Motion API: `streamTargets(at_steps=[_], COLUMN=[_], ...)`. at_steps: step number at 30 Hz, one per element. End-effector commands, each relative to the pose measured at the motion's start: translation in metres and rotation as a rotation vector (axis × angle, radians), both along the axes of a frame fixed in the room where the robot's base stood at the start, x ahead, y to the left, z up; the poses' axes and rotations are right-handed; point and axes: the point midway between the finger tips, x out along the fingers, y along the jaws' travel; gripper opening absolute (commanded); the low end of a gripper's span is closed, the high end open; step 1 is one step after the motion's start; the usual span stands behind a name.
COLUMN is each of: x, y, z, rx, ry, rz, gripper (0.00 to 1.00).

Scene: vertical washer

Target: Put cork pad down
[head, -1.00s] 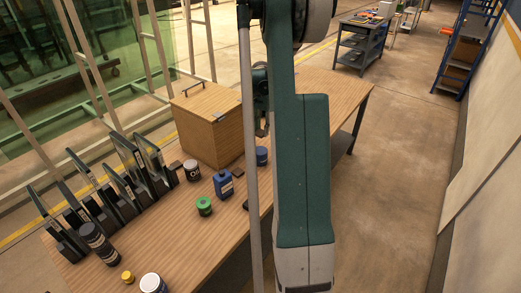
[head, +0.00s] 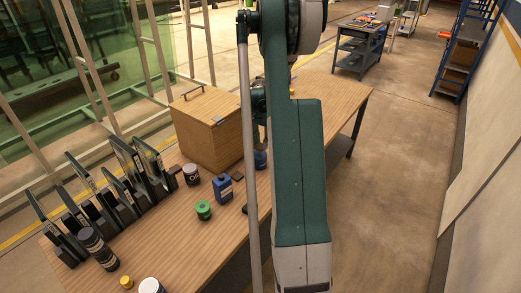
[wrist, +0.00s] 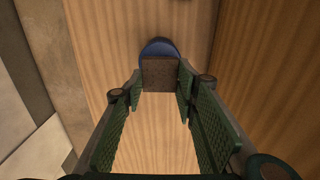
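The cork pad (wrist: 160,74) is a brown, speckled, square piece in the wrist view. It sits between the tips of my gripper (wrist: 160,88), whose green-padded fingers meet its two sides, so the gripper looks shut on it. A blue rounded thing (wrist: 158,47) shows just beyond the pad, partly hidden by it. I cannot tell whether they touch, or how high the pad is above the wooden table (wrist: 155,135). In the head view my arm mostly hides the gripper, and I cannot make out the pad there.
A wooden box (head: 208,135) stands on the table near the gripper. Black upright holders (head: 120,190) line the left. The far right tabletop (head: 335,95) is clear.

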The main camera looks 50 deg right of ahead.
Motion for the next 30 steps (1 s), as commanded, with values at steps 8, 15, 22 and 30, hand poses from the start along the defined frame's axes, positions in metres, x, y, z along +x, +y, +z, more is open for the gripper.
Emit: streamTargets(at_steps=[8, 15, 22, 30], x=[0.000, 0.000, 0.000, 0.000], y=[0.000, 0.000, 0.000, 0.000], z=[-0.001, -0.015, -0.036, -0.038], rx=[0.000, 0.000, 0.000, 0.000], ry=[0.000, 0.000, 0.000, 0.000], rz=[0.000, 0.000, 0.000, 0.000], gripper=[0.25, 0.25, 0.25, 0.25])
